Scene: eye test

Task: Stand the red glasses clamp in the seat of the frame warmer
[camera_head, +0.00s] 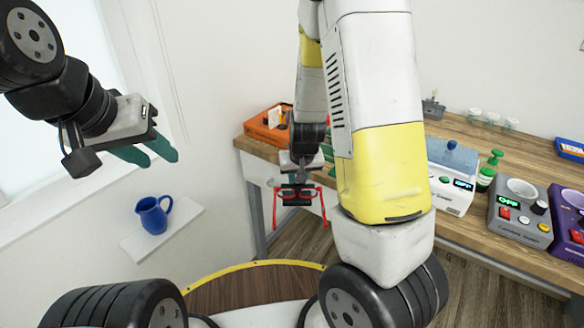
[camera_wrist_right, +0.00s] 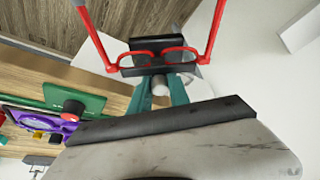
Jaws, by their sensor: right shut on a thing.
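The red glasses clamp (camera_head: 299,193), red spectacles with a dark bar, hangs in my right gripper (camera_head: 297,178) in front of the table's left end. In the wrist view, the clamp (camera_wrist_right: 158,57) has its red arms spread outward, and a pale round stem sits between the teal fingers of my right gripper (camera_wrist_right: 160,88). My left gripper (camera_head: 160,157) is open and empty at the left. A grey device (camera_head: 520,215) with a round white opening and a lit display stands on the table at the right. I cannot tell for sure whether it is the frame warmer.
A purple device (camera_head: 568,222) stands right of the grey one. A white device with a blue lid (camera_head: 452,158) and a green bottle (camera_head: 489,170) stand to its left. An orange box (camera_head: 268,130) is at the table's left end. A blue jug (camera_head: 153,215) sits on a white shelf (camera_head: 185,228).

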